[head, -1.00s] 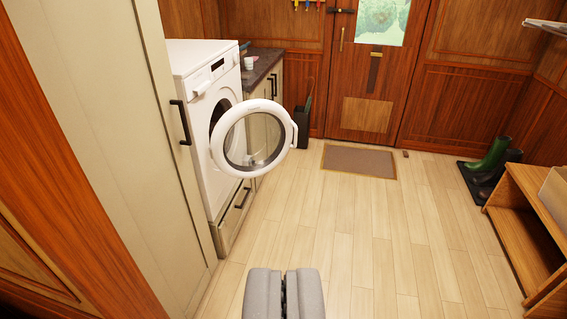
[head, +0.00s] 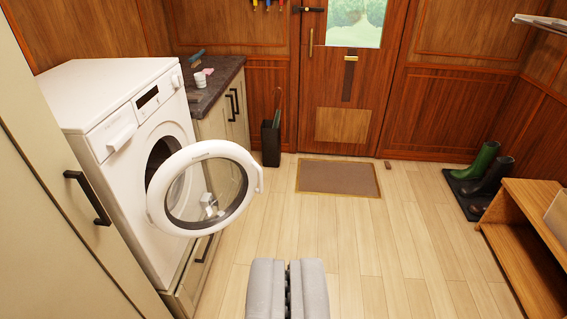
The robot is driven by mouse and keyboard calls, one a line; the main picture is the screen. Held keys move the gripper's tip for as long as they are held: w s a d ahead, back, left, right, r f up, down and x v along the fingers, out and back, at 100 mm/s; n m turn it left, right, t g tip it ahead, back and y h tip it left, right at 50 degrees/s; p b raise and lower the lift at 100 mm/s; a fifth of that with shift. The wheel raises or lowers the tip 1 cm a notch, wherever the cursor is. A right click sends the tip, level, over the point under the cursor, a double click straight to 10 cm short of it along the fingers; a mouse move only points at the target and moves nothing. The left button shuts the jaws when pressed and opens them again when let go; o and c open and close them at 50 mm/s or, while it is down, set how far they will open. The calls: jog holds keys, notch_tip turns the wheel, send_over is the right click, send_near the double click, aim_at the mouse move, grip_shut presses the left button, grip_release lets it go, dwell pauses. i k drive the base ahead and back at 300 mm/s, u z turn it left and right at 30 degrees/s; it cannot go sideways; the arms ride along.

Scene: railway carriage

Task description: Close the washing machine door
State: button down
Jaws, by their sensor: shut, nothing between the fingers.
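The white washing machine (head: 108,172) stands at the left, on a base with a drawer, its front facing right. Its round door (head: 243,163), a white ring with clear glass, stands wide open and juts out to the right from the dark drum opening (head: 160,160). My gripper (head: 287,264) is at the bottom middle, grey, its two fingers shut with nothing between them. It is nearer to me than the door, below and right of it in the picture, and apart from it.
A tall cream cabinet (head: 60,215) with a black handle stands at the near left. A dark-topped counter (head: 215,82) is beyond the machine. Clear wooden floor (head: 370,245) reaches the doormat (head: 338,177). Boots (head: 484,165) and a wooden bench (head: 530,225) are at the right.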

aim_at(158, 213)
jog(key=z, duration=0.3)
jog(key=i, duration=1.4)
jog(key=z, duration=0.35)
